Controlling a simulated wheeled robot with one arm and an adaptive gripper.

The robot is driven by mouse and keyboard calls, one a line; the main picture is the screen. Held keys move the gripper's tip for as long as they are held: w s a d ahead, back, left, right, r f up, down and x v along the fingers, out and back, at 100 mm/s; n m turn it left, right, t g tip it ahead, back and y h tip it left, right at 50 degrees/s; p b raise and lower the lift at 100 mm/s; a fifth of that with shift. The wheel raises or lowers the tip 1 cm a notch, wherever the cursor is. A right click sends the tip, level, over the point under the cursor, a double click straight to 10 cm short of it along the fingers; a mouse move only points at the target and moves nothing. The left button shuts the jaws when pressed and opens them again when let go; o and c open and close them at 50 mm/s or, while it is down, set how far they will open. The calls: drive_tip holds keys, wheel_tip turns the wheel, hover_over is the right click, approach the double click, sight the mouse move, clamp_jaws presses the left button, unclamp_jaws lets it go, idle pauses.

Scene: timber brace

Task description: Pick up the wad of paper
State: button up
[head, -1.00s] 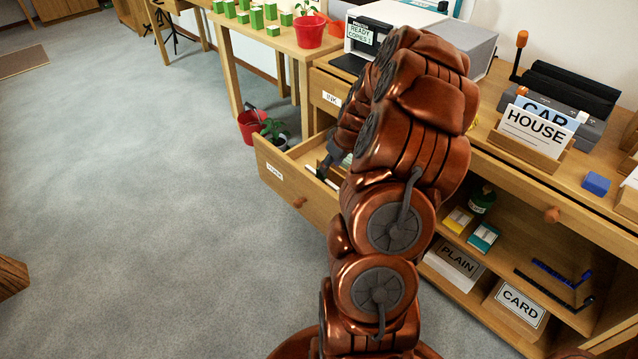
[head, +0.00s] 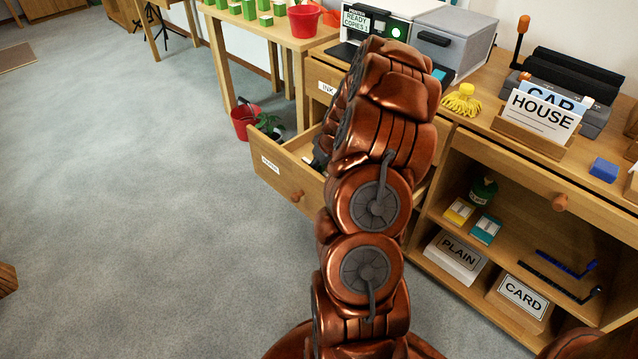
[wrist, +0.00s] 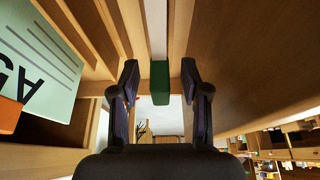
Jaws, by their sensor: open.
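I cannot pick out a wad of paper for certain in either view. In the wrist view my gripper (wrist: 160,67) is open, its two dark fingers apart. A green block-like piece (wrist: 160,84) shows in the gap between them, with a pale strip (wrist: 157,30) running up from it. I cannot tell whether they are one thing or whether the fingers touch them. In the head view my gripper is mostly hidden behind my arm, at the open drawer (head: 272,178), whose inside is largely covered.
A printer (head: 382,20) and a yellow mop-like item (head: 461,101) stand on the cabinet top. A red bucket (head: 243,122) stands on the floor beyond the drawer. In the wrist view wooden walls lie close on both sides. The carpet (head: 120,220) at left is clear.

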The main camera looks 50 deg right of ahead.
drive_tip(key=shift+x, duration=0.75)
clamp_jaws()
